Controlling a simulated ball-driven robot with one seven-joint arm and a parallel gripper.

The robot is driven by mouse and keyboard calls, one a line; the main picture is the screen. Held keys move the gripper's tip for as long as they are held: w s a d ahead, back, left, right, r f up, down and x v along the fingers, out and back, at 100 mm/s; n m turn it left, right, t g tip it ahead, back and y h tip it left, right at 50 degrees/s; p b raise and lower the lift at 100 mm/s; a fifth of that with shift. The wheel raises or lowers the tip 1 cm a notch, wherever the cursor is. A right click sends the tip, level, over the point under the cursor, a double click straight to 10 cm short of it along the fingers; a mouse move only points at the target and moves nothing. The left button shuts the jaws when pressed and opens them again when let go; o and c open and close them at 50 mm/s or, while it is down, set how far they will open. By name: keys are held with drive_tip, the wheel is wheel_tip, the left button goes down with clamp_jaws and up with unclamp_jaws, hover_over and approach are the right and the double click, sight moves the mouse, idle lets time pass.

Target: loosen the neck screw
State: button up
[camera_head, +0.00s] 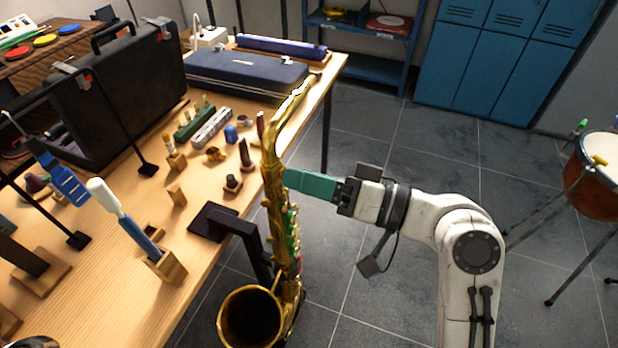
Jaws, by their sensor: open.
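A brass saxophone (278,205) stands upright on a dark stand at the table's right edge. Its bell (250,318) opens toward me at the bottom. Its curved neck (290,105) rises to the upper right from the top of the body. The neck screw is too small to make out at the joint of neck and body. My gripper (288,179), with teal fingers, reaches in from the right. Its tips are beside the upper body, just below the neck joint. It is open; I cannot tell whether the tips touch the brass.
The wooden table (110,270) holds a black case (125,95), a blue case (245,75), small wooden holders and a brush (125,220). A drum (597,175) stands at the far right, blue lockers (495,60) behind. The tiled floor (400,150) between is clear.

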drive_tip(key=b+v, duration=0.1)
drive_tip(key=v, duration=0.9)
drive_tip(key=shift+d, duration=0.4)
drive_tip(key=shift+s, duration=0.15)
drive_tip(key=s+d+f+m+h+p, duration=0.1)
drive_tip(key=s+d+f+h, duration=0.15)
drive_tip(key=f, duration=0.35)
drive_tip(key=s+d+f+m+h+p, duration=0.1)
drive_tip(key=d+f+m+h, duration=0.1)
drive_tip(key=f+h, duration=0.35)
drive_tip(key=s+d+f+m+h+p, duration=0.1)
drive_tip(key=s+d+f, duration=0.1)
drive_tip(key=f, duration=0.5)
drive_tip(key=s+d+f+g+h, duration=0.2)
drive_tip(key=s+d+f+h, duration=0.2)
drive_tip(key=s+d, duration=0.2)
drive_tip(key=s+d+f+m+g+h+p, duration=0.1)
drive_tip(key=s+d+f+g+h, duration=0.2)
drive_tip(key=s, duration=0.7)
drive_tip(key=d+h, duration=0.1)
drive_tip(key=d, duration=0.1)
drive_tip(key=shift+d+f, duration=0.35)
